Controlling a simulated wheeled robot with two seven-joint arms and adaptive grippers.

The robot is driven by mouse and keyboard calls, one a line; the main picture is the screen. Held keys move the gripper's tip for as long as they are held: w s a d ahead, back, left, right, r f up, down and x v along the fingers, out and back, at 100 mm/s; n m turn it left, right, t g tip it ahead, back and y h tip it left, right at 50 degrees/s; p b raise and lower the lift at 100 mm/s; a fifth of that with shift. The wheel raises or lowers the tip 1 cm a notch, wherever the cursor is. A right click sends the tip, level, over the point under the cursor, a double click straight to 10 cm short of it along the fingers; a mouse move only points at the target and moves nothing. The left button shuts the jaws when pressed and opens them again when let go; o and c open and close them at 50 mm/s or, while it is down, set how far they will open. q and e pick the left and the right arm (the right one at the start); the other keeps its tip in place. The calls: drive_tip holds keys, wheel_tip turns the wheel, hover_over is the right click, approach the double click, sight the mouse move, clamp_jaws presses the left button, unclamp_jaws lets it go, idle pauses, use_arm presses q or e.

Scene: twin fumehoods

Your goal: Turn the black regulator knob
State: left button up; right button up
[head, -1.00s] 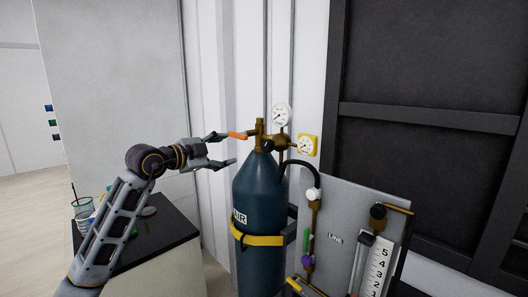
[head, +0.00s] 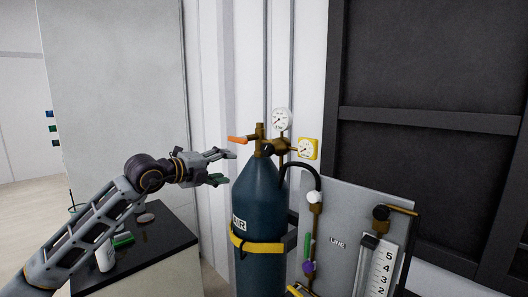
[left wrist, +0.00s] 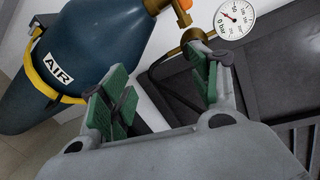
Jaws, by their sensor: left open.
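The dark regulator knob (head: 268,148) sits on the brass regulator at the top of the blue AIR cylinder (head: 258,205). My left gripper (head: 227,167) is open and empty, left of the knob and slightly lower, beside the cylinder's shoulder. In the left wrist view the open green-padded fingers (left wrist: 160,85) frame nothing between them. That view also shows the cylinder (left wrist: 75,60) and the white pressure gauge (left wrist: 233,19). The knob cannot be made out there; a finger covers part of the regulator. My right gripper is not in view.
An orange valve handle (head: 237,140) points left just above my gripper. A yellow gauge (head: 308,149) and a black hose (head: 305,168) are right of the regulator. A grey flowmeter panel (head: 341,215) stands at lower right. A black-topped bench (head: 165,238) is at lower left.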

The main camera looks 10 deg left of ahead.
sight(265, 150)
use_arm(q)
drive_tip(key=shift+s+d+r+m+t+h, duration=0.15)
drive_tip(key=shift+d+r+m+h, duration=0.3)
drive_tip(key=shift+m, duration=2.15)
drive_tip(key=shift+s+d+r+m+t+h, duration=0.1)
drive_tip(key=shift+d+r+m+h, duration=0.35)
drive_tip(key=shift+m, duration=2.15)
drive_tip(key=shift+s+d+r+m+t+h, duration=0.15)
drive_tip(key=shift+d+r+m, duration=0.45)
drive_tip(key=shift+m, duration=2)
drive_tip(key=shift+w, duration=0.15)
drive_tip(key=p+x, duration=0.2)
drive_tip(key=x, duration=0.3)
drive_tip(key=p+x, duration=0.2)
drive_tip(key=x, duration=0.4)
drive_tip(key=shift+w+d+r, duration=0.1)
drive_tip(key=shift+r, duration=0.1)
drive_tip(key=shift+p+x, duration=0.35)
drive_tip(key=shift+x, duration=0.8)
drive_tip(key=shift+f, duration=0.1)
